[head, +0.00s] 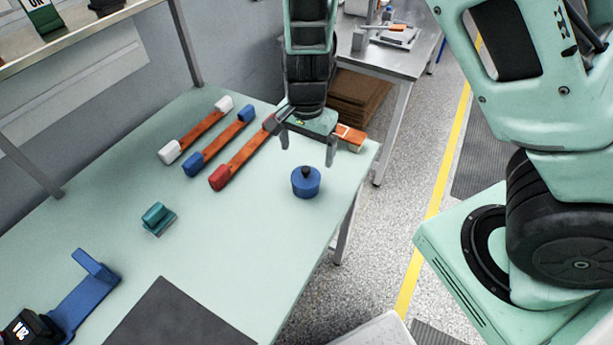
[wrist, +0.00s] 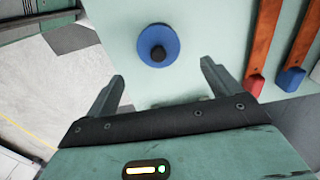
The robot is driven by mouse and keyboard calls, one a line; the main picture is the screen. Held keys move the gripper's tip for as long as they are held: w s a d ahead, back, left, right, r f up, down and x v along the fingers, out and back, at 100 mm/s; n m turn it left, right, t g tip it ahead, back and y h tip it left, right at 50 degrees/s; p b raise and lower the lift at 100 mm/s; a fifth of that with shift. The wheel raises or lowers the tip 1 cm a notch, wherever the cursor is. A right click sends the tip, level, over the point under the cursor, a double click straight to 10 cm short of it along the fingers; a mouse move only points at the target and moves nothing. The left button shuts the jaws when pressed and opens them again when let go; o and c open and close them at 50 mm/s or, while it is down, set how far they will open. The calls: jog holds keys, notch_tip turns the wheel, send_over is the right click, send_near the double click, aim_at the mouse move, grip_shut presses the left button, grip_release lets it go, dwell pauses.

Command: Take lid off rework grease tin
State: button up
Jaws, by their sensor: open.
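The rework grease tin (head: 305,187) is a small round blue tin near the right edge of the pale green workbench. Its blue lid (head: 306,176) is on top, with a black knob (head: 306,171). In the wrist view the lid (wrist: 146,36) is seen from above, with its knob (wrist: 158,53) at the centre; the tin body is hidden beneath it. My gripper (head: 307,157) is open, empty and pointing down above the tin. In the wrist view my gripper's fingertips (wrist: 160,72) are spread apart, and the lid lies ahead of them, touching neither finger.
Several copper bars with white, blue and red ends (head: 235,162) lie left of the tin. A teal block (head: 157,217), a blue holder (head: 84,283) and a dark mat (head: 180,318) are further left and nearer. The bench around the tin is clear; its edge is close on the right.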

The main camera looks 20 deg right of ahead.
aim_at(306, 168)
jog(key=shift+s+a+f, duration=0.1)
jog(key=shift+s+f, duration=0.05)
jog(key=shift+f, duration=1.55)
jog(key=shift+s+a+f, duration=0.1)
jog(key=shift+f, duration=1.55)
jog(key=c, duration=1.1)
